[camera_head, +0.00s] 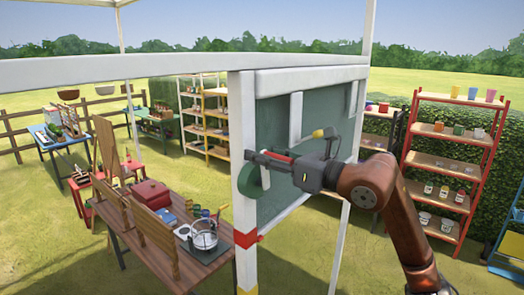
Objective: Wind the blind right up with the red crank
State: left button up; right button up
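The red crank's grip (279,156) shows as a short red bar beside the white post, in front of a green disc (249,181). My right gripper (262,159) comes in from the right, its fingers lying along both sides of the red bar and appearing closed on it. The fingers hide part of the bar and the crank's arm. A dark green panel (283,120) fills the white frame behind; I cannot tell whether it is the blind or how far the blind is up. My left gripper is not in view.
The white post (244,130) has a red band (245,238) low down. A yellow-ended part (318,133) shows just above my gripper. A wooden table (150,255) with a pot (204,236) stands at left. Red shelving (452,140) stands at right.

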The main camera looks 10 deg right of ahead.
jog(key=shift+w, duration=0.15)
jog(key=shift+c, duration=0.6)
grip_shut()
